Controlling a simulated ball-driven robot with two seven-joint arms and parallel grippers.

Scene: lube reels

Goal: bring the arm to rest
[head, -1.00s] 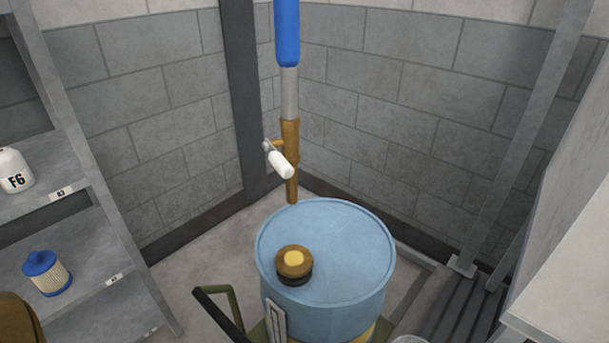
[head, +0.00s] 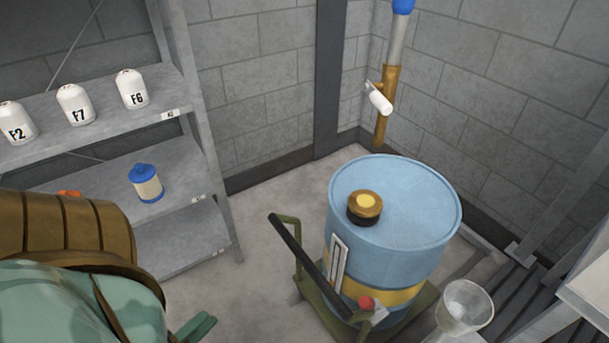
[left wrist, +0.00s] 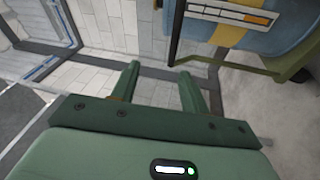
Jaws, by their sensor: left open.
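My left arm (head: 85,285), brown and pale green, fills the lower left of the head view. The green fingertips of my left gripper (head: 195,328) show at the bottom edge, over the floor and left of the drum cart. In the left wrist view the two fingers of the left gripper (left wrist: 158,75) stand apart with nothing between them. My right gripper is in neither view.
A blue drum (head: 425,215) with a brown cap (head: 364,207) stands on a green cart (head: 285,245). A grey shelf (head: 185,110) holds white bottles and a blue-capped jar (head: 146,183). A clear funnel-like vessel (head: 466,304) is at lower right. Floor (head: 262,262) between shelf and cart is clear.

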